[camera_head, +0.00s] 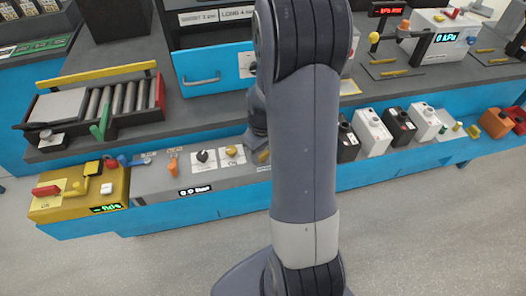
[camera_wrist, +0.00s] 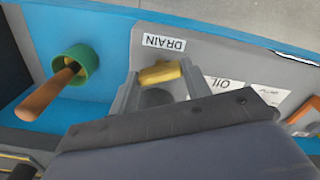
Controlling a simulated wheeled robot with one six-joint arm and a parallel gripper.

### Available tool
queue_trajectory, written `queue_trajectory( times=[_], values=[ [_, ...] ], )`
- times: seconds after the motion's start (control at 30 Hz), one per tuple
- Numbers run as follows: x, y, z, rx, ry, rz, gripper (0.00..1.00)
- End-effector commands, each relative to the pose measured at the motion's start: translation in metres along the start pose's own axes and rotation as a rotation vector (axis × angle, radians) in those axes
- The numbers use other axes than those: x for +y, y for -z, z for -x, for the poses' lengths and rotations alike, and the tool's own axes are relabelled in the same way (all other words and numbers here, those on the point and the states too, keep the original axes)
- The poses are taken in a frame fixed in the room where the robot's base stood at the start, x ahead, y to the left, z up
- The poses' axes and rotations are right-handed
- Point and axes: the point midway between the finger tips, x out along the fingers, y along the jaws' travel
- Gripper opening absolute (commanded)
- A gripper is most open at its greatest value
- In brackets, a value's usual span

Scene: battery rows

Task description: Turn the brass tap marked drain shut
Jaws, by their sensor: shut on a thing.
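The brass tap (camera_wrist: 160,73) shows in the wrist view as a short yellow bar just below a white label reading DRAIN (camera_wrist: 164,42), which is upside down in this view. My gripper (camera_wrist: 158,80) has its two grey fingers on either side of the tap and is shut on it. The fingers and palm hide the tap's lower part, so I cannot tell how far it is turned. In the head view my arm (camera_head: 305,145) hides most of the gripper and the drain label.
In the wrist view, a brown handle in a green collar (camera_wrist: 80,62) is left of the tap, and an OIL label (camera_wrist: 222,90) is right. In the head view, a yellow box (camera_head: 75,190) stands left and several battery-like boxes (camera_head: 372,133) stand right. The floor in front is clear.

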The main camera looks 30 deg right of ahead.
Motion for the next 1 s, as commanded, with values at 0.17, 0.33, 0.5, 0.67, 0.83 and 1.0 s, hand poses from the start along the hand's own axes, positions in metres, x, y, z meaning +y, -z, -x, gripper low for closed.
queue_trajectory(
  times=[0.17,0.33,0.5,0.67,0.83,1.0],
  values=[
    [0.0,0.0001,0.0002,0.0,0.0,-0.001,0.23],
    [0.0002,0.0003,-0.0003,0.001,-0.001,-0.068,0.23],
    [0.0002,0.0004,-0.0004,0.002,-0.001,-0.235,0.23],
    [0.0002,0.0004,-0.0001,0.001,0.0,-0.385,0.23],
    [0.0002,0.0003,0.0003,0.001,0.0,-0.473,0.23],
    [0.0002,0.0003,0.0006,0.001,0.0,-0.491,0.23]
  ],
)
